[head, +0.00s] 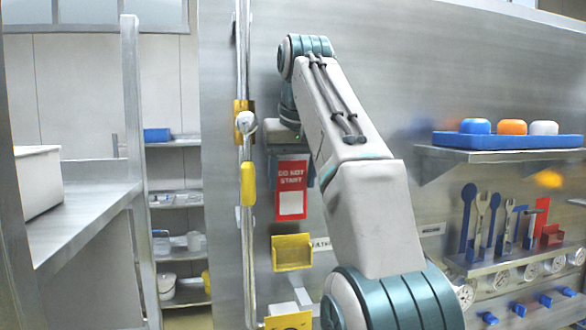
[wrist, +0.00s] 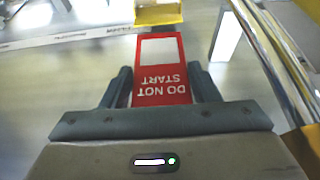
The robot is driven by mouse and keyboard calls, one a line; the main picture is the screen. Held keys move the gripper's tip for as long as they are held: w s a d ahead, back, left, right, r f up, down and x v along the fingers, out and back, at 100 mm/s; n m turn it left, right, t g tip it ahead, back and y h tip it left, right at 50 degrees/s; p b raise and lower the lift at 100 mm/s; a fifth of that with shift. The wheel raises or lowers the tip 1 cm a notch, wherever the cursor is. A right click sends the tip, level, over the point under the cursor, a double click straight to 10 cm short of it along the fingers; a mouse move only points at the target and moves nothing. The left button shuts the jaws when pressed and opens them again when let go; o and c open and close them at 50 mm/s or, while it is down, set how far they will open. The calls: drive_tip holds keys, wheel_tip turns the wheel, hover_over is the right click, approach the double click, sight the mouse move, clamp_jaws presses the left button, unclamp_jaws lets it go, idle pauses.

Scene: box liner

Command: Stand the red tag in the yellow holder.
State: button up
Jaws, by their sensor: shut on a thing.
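The red tag (head: 291,190) reads DO NOT START above a white panel and hangs upright in the head view. It also shows in the wrist view (wrist: 161,72), between the two fingers. My gripper (wrist: 160,82) is shut on the tag's lettered end; in the head view the gripper (head: 298,168) is partly hidden behind the tag and my arm. The yellow holder (head: 292,253) is an open-topped tray on the steel wall, below the tag and apart from it. In the wrist view the holder (wrist: 158,14) is at the top edge, beyond the tag's free end.
A vertical pipe with yellow fittings (head: 248,184) runs left of the tag. Another yellow piece (head: 288,321) is cut off at the bottom. At right are a shelf with a blue tray (head: 508,140) and a tool rack (head: 505,258). A steel counter (head: 85,215) stands at left.

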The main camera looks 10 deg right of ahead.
sight(292, 205)
drive_tip(key=shift+f, duration=1.65)
drive_tip(key=shift+f+b, duration=2.05)
drive_tip(key=shift+f, duration=0.25)
drive_tip(key=o, duration=1)
drive_tip(key=shift+o, duration=0.2)
drive_tip(key=shift+r, duration=0.1)
drive_tip(key=shift+p+v, duration=2.05)
drive_tip(key=shift+v, duration=3.85)
